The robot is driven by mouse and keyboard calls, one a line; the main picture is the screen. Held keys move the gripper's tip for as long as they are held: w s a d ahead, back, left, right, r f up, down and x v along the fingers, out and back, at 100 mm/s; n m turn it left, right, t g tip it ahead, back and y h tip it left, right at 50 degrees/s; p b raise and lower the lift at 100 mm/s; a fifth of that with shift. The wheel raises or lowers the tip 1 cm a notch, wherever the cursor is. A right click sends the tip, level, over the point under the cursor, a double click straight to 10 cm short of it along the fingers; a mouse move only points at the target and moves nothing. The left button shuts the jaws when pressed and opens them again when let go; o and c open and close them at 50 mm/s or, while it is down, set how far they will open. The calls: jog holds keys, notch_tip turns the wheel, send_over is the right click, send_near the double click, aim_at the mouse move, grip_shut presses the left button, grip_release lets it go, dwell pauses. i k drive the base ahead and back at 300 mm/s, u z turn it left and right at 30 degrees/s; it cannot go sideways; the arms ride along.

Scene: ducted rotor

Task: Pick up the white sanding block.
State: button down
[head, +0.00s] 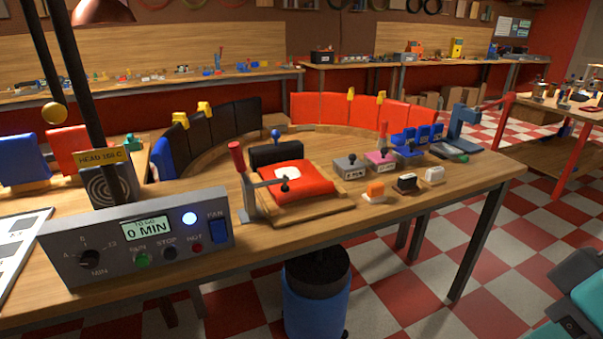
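The white sanding block (435,174) sits on the wooden workbench (335,228), near the front right part of its top. It is the rightmost of three small blocks in a slanting row. A black block (406,182) is just to its left, and an orange block (375,190) is further left. The three stand apart with small gaps. Nothing covers the white block. My gripper cannot be made out. Only teal and dark parts, probably of my arm, show at the lower right corner, well apart from the bench.
Labelled weights (381,160) stand behind the blocks. A blue stand (464,125) and a green-ended tool (450,153) are further right. A red pad in a clamp fixture (297,182) and a control box (137,243) are left. A blue bin (316,300) stands below the bench edge.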

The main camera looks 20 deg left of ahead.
aim_at(433, 178)
jog(key=z, duration=0.1)
jog(key=i, duration=1.85)
jog(key=u, duration=0.2)
